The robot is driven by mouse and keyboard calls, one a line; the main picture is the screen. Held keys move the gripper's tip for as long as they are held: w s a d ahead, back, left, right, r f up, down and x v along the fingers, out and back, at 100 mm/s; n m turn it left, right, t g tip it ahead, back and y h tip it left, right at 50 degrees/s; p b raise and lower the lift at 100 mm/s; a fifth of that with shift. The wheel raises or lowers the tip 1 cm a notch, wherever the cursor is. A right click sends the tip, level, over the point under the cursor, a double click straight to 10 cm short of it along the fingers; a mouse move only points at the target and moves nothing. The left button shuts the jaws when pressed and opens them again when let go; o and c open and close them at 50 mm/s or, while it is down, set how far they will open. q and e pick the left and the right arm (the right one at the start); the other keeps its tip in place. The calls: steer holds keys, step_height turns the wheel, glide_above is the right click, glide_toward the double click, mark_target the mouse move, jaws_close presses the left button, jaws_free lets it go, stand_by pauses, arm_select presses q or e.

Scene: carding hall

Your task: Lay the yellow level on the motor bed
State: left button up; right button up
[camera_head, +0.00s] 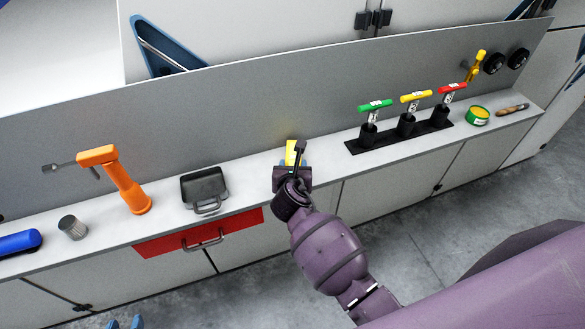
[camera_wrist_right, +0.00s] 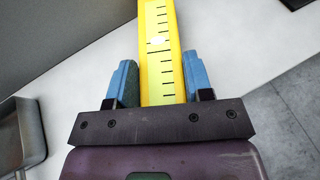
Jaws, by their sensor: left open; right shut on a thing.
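The yellow level (camera_head: 293,150) is a long yellow bar with black graduation marks along one edge, clear in the right wrist view (camera_wrist_right: 160,50). My right gripper (camera_head: 294,161) is shut on it over the counter, with a blue finger on each side in the wrist view (camera_wrist_right: 160,82). The bar points away from the gripper; its far end is cut off in the wrist view. I cannot tell whether it touches the counter. My left gripper (camera_head: 124,322) shows only its blue fingertips, apart and empty, at the bottom left. I cannot pick out a motor bed for certain.
The narrow counter (camera_head: 250,173) has a back panel. On it are a blue object (camera_head: 20,242), grey cup (camera_head: 72,227), orange arm-like tool (camera_head: 124,183), dark pan (camera_head: 204,186), black rack (camera_head: 400,135) of coloured-handled tools and green tin (camera_head: 478,116). A red drawer (camera_head: 165,244) is below.

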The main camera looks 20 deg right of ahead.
steer(key=shift+w, duration=0.1)
steer(key=o, duration=1.1)
steer(key=shift+f, duration=0.1)
steer(key=shift+o, duration=0.2)
steer(key=p+v, duration=0.1)
steer(key=v, duration=1.1)
steer(key=s+d+f+m+y, duration=0.1)
steer(key=s+d+f+m, duration=0.2)
steer(key=m, duration=0.6)
steer(key=s+d+f+m+y, duration=0.2)
steer(key=s+d+m, duration=0.3)
steer(key=m, duration=0.5)
steer(key=s+d+f+m+g+y, duration=0.1)
steer(key=s+d+f+m, duration=0.4)
steer(key=m, duration=0.4)
steer(key=shift+s+m, duration=0.4)
steer(key=shift+s, duration=0.35)
steer(key=shift+o, duration=0.4)
steer(key=shift+s+d+m, duration=0.2)
steer(key=shift+s+m, duration=0.05)
steer(key=shift+m, duration=0.35)
steer(key=shift+s+d+m, duration=0.2)
steer(key=shift+m, duration=0.4)
